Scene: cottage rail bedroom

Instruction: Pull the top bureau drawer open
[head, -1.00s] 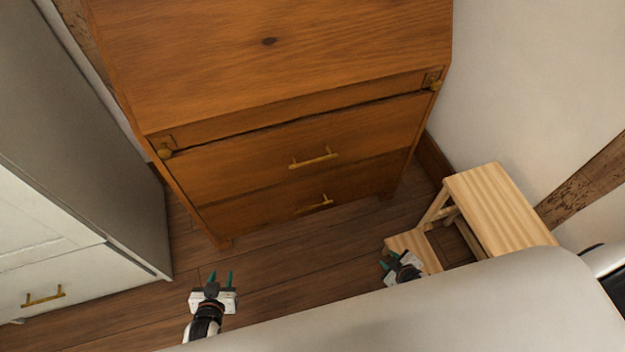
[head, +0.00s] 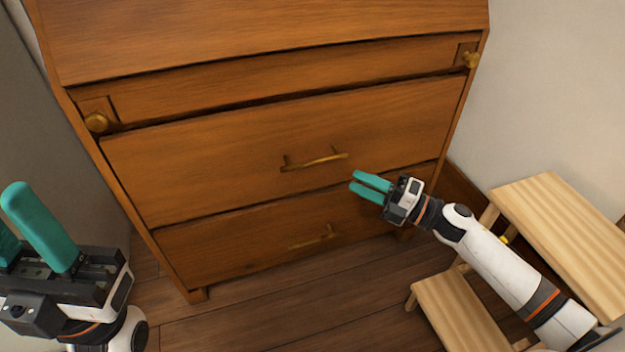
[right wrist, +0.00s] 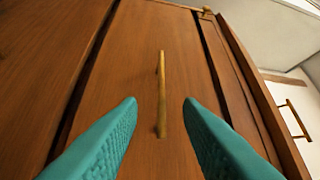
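The wooden bureau (head: 290,62) fills the middle of the head view. Its top drawer (head: 210,160) is closed and has a brass bar handle (head: 315,161). My right gripper (head: 370,187) is just right of and below this handle, open and empty. In the right wrist view the handle (right wrist: 162,95) stands upright in the picture, between and beyond the two teal fingertips (right wrist: 160,103), and seems untouched. My left gripper (head: 30,225) is large at the lower left of the head view, its teal fingers apart, away from the bureau.
The lower drawer (head: 230,243) is closed, with its own brass handle (head: 314,238). A light wooden step stool (head: 560,225) stands at the right, beneath my right arm.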

